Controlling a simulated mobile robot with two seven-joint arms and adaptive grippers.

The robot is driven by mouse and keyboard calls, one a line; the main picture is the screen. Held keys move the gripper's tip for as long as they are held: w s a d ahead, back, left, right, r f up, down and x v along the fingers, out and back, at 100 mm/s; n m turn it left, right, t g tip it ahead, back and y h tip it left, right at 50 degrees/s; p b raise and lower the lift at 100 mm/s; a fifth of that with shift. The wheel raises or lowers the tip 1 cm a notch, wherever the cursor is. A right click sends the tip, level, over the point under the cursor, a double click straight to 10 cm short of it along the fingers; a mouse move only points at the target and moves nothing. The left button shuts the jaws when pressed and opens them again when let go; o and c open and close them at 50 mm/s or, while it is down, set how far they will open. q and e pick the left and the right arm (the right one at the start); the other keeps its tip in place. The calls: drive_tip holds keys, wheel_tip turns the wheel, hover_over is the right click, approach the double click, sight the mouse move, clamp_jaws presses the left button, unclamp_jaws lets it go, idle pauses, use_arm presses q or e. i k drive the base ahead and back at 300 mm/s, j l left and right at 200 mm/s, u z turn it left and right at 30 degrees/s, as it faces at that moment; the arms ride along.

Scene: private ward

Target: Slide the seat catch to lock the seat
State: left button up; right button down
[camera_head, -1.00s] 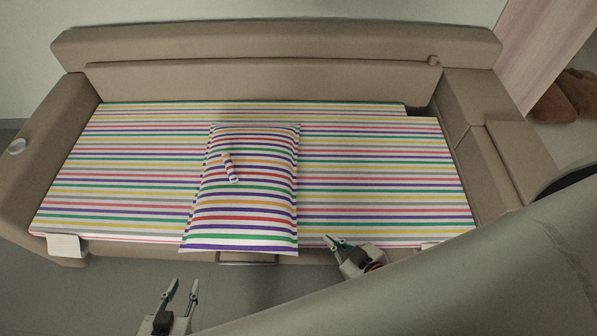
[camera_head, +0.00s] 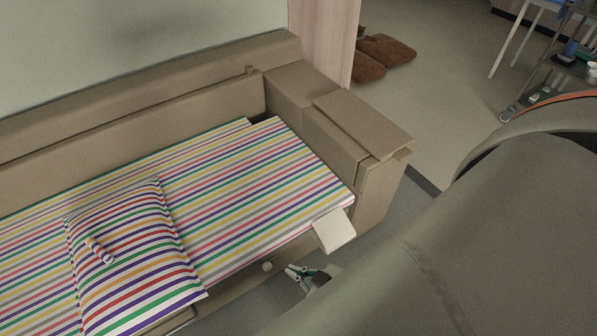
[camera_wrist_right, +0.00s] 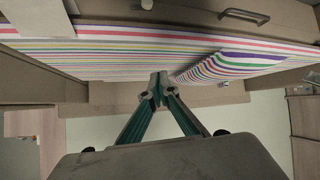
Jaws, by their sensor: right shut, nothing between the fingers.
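The beige sofa seat (camera_head: 230,289) is covered by a striped sheet (camera_head: 255,185). A small round pale knob (camera_head: 267,267), possibly the seat catch, sits on the seat's front face below the sheet; a round knob also shows at the top of the right wrist view (camera_wrist_right: 146,4). My right gripper (camera_head: 291,270) is just right of the knob in the head view, apart from it as far as I can see. In the right wrist view my right gripper (camera_wrist_right: 158,92) has its fingertips together, with nothing between them. My left gripper is out of view.
A striped pillow (camera_head: 135,260) lies on the sheet. A white flap (camera_head: 335,231) hangs over the front right corner, near the armrest (camera_head: 362,120). A metal handle (camera_wrist_right: 245,16) is on the front face.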

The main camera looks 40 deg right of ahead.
sight(266, 265)
drive_tip(key=k+z, duration=0.1)
drive_tip(key=z, duration=0.2)
drive_tip(key=k+l+z, duration=0.1)
drive_tip(key=z, duration=0.15)
drive_tip(key=l+z, duration=0.3)
drive_tip(key=i+l+z, duration=0.1)
drive_tip(key=l+z, duration=0.15)
drive_tip(key=l, duration=0.2)
